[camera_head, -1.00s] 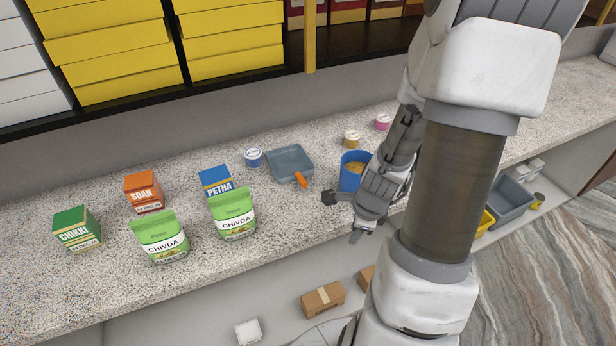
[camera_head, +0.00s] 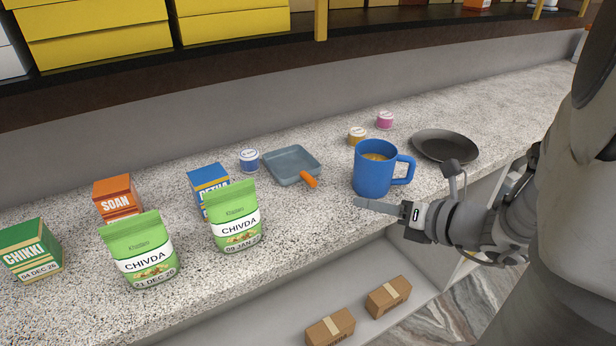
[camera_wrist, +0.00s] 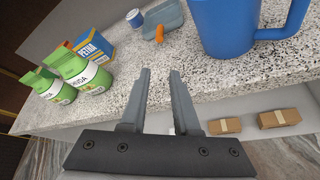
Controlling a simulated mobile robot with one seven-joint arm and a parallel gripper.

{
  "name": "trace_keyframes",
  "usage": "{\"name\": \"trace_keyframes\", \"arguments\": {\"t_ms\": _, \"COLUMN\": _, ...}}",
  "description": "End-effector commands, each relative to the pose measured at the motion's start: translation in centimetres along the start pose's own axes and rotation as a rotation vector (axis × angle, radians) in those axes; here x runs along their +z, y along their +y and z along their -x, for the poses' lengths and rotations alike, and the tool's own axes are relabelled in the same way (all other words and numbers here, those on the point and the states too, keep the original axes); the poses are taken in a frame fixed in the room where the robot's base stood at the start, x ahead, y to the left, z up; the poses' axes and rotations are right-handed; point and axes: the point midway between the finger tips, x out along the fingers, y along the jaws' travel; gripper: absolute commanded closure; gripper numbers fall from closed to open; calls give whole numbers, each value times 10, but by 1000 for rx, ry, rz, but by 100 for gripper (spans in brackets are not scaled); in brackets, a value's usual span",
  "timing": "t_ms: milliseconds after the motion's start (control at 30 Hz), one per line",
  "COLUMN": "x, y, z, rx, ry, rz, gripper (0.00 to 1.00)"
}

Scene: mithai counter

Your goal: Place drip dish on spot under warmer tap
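A dark round shallow dish (camera_head: 445,146), which may be the drip dish, lies on the speckled counter right of the blue mug. My gripper (camera_head: 360,203) is at the counter's front edge, just in front of the mug, left of and nearer than the dark dish. In the wrist view my gripper (camera_wrist: 160,72) has its two fingers apart with nothing between them. The dark dish is out of the wrist view. I see no warmer, tap or marked spot in either current view.
The blue mug (camera_head: 373,170) stands close beyond my fingers. Cartons (camera_head: 388,296) sit on a lower shelf. The counter's far right looks clear.

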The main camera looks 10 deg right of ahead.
Motion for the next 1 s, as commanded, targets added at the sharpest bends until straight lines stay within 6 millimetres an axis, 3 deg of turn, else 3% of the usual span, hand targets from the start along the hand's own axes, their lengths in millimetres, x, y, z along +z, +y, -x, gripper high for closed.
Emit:
{"name": "trace_keyframes", "arguments": {"t_ms": 233, "x": 13, "y": 3, "z": -8, "rx": 22, "ry": -74, "rz": -15, "gripper": 70}}
{"name": "trace_keyframes", "arguments": {"t_ms": 700, "x": 16, "y": 3, "z": -104, "rx": 21, "ry": -71, "rz": -12, "gripper": 70}}
{"name": "trace_keyframes", "arguments": {"t_ms": 1000, "x": 18, "y": 4, "z": -129, "rx": 19, "ry": -70, "rz": -12, "gripper": 70}}
